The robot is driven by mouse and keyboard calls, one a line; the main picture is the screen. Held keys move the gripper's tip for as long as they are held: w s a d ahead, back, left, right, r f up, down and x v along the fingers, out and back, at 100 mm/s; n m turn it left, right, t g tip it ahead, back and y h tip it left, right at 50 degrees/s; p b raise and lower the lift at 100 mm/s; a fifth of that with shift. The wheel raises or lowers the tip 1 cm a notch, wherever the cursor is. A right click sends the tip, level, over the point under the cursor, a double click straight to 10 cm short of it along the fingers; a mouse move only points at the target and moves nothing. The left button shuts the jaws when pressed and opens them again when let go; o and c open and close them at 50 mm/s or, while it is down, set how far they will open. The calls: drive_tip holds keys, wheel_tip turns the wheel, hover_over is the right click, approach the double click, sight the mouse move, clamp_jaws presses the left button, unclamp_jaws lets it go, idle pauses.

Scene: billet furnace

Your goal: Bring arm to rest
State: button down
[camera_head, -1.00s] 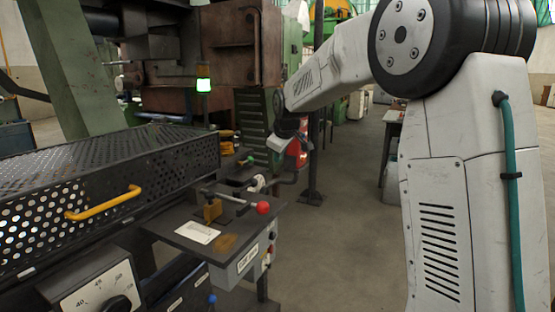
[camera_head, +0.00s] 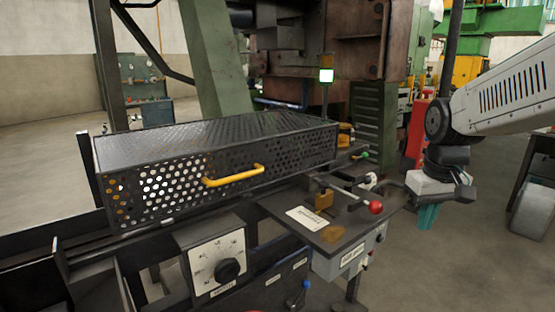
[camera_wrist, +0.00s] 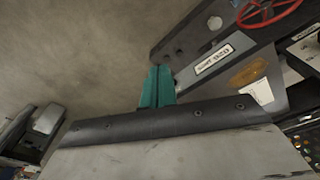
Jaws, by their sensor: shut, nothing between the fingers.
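My gripper (camera_head: 428,216) hangs at the right in the head view, its teal fingers pointing down beside the control table. The fingers are together with nothing between them. They also show at the centre of the wrist view (camera_wrist: 157,87), over bare floor near the table's edge. My light grey arm reaches in from the right edge of the head view. The gripper is apart from the table and touches nothing that I can see.
The control table (camera_head: 290,212) carries a red-knobbed lever (camera_head: 375,207). A perforated guard with a yellow handle (camera_head: 234,176) stands left of it. A dial box (camera_head: 216,262) is in front. A red cylinder (camera_head: 417,130) stands behind my gripper. Floor (camera_head: 455,275) at the lower right is clear.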

drive_tip(key=s+a, duration=0.2)
drive_tip(key=s, duration=0.9)
drive_tip(key=s+a+m, duration=0.1)
drive_tip(key=s+a, duration=0.1)
drive_tip(key=s, duration=0.9)
drive_tip(key=shift+s+f, duration=0.25)
drive_tip(key=shift+s, duration=0.15)
